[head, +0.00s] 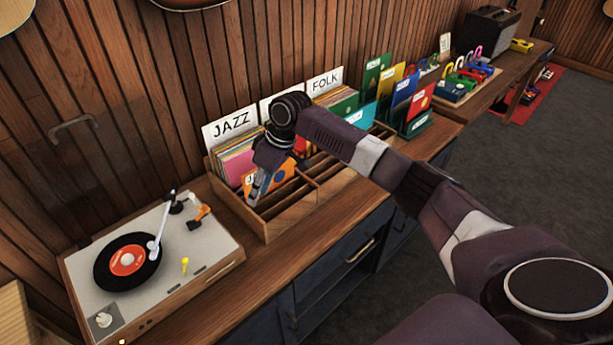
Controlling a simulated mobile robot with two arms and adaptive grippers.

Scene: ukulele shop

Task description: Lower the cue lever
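A record player (215,245) with a pale top stands at the left end of the wooden counter. A black record with an orange label (127,260) lies on it. The white tonearm (158,232) reaches over the record's right side; whether its tip touches is too small to tell. A small orange lever (200,215) sticks up beside the tonearm base, and a small yellow lever (185,265) stands nearer the front. I cannot tell for sure which is the cue lever. My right gripper (258,190) hangs over the record crate, right of the player, its fingers partly hidden.
Coloured folders (405,88) and a black amplifier (490,32) stand farther right. The counter strip (262,262) before the crate is clear.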

